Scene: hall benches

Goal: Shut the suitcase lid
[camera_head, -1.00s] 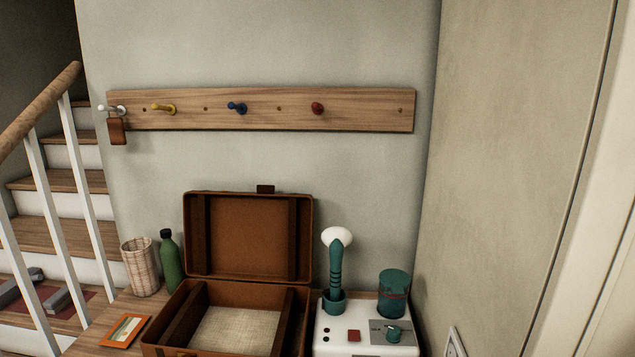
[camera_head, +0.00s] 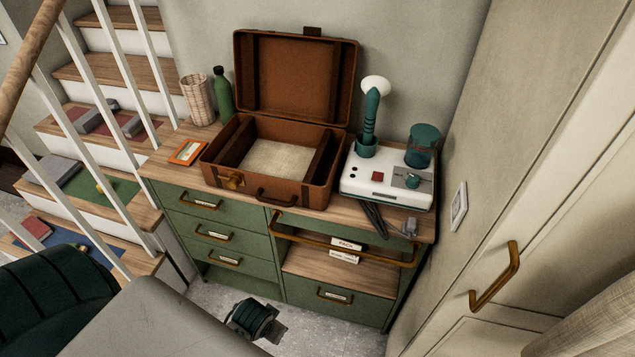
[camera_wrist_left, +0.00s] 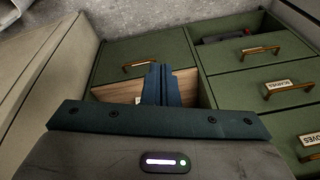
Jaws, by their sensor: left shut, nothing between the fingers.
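The brown suitcase (camera_head: 310,192) stands open on top of a green dresser in the head view. Its lid (camera_head: 300,78) is raised upright at the back, by the wall, with its inner side towards me. A pale lining (camera_head: 278,161) shows inside the base. My left gripper (camera_wrist_left: 160,70) is shut and empty in the left wrist view, in front of the dresser's drawers and shelf, not touching the suitcase. My right gripper is not in view.
On the dresser (camera_head: 165,160), a white device (camera_head: 390,197) stands close right of the suitcase, with a teal jar (camera_head: 422,146). An orange card (camera_head: 187,152), a woven cup (camera_head: 198,100) and a green bottle (camera_head: 222,96) are on the left. A brass rail runs along the dresser's front.

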